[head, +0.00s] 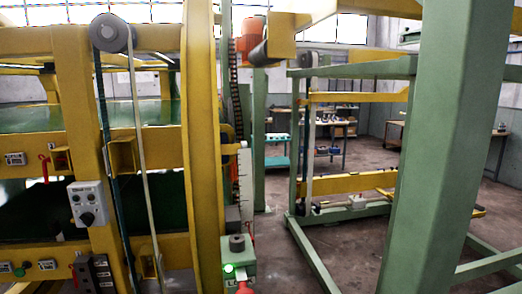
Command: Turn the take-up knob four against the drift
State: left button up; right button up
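No part is plainly marked as the take-up knob, and I cannot tell which one it is. A grey control box (84,202) is mounted on the yellow post at the left. It carries a dark rotary knob (87,218) on its lower front. A dark round cap (237,243) sits on top of a small green box (243,260) at the bottom centre. This box has a lit green lamp (228,268) and a red part (245,288) at its lower edge. Neither of my grippers shows in the head view.
A yellow frame (201,130) with a belt and pulley (110,33) fills the left. Red handles (44,168) stick out from it. A thick green post (437,150) blocks the right foreground. Open floor (375,235) lies between, with workbenches (330,128) far behind.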

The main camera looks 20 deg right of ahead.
aim_at(244, 145)
jog(key=i+l, duration=0.1)
jog(key=l, duration=0.5)
jog(key=i+l+u, duration=0.1)
jog(key=l, duration=1.15)
jog(key=k+l, duration=0.1)
jog(key=l, duration=0.25)
jog(key=k+l, duration=0.1)
jog(key=l, duration=0.2)
jog(key=z, duration=0.05)
